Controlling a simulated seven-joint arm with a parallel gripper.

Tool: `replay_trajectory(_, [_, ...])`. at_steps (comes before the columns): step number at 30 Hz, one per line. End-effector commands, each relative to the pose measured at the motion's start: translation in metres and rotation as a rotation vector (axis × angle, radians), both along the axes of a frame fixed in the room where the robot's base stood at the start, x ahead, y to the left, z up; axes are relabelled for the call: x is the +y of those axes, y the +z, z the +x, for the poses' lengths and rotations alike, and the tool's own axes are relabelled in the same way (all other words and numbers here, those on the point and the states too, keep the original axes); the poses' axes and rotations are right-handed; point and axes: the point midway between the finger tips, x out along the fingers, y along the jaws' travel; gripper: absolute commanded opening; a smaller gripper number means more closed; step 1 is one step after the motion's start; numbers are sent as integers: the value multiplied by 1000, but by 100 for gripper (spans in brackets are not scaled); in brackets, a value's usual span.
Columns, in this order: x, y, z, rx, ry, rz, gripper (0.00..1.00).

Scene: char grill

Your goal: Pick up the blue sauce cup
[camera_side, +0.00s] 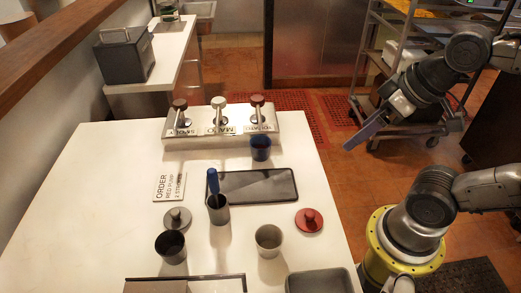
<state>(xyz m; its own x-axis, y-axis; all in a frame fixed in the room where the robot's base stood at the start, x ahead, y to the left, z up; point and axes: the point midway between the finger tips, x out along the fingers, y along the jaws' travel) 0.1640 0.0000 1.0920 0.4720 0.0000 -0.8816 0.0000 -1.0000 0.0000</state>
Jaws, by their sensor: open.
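The blue sauce cup (260,148) stands upright on the white table, in front of the right end of the sauce pump box. My gripper (366,134) is at the right, raised beyond the table's right edge and well apart from the cup. A long blue-grey finger shows at its end; the gap between the fingers is hard to make out from this side. Nothing is seen held in it.
The pump box (222,130) has three pumps. A black tray (245,185) lies before the cup. A metal cup (218,209) with a blue-handled tool, a dark cup (171,247), a grey cup (269,241), a red lid (309,220) and an order card (169,187) stand nearby.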

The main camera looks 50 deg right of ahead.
Motion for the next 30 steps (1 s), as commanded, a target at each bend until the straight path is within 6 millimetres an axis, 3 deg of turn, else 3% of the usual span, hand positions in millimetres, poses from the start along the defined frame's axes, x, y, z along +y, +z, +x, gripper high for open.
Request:
replay_trajectory(10, [0, 0, -3, 17, -83, 43, 95])
replay_trajectory(14, [0, 27, 9, 19, -233, 122, 95])
replay_trajectory(22, [7, 70, 78, 150, -531, 245, 95])
replay_trajectory(26, [14, 74, 125, 237, -660, 269, 95])
replay_trajectory(30, [24, 61, 174, 325, -758, 264, 95])
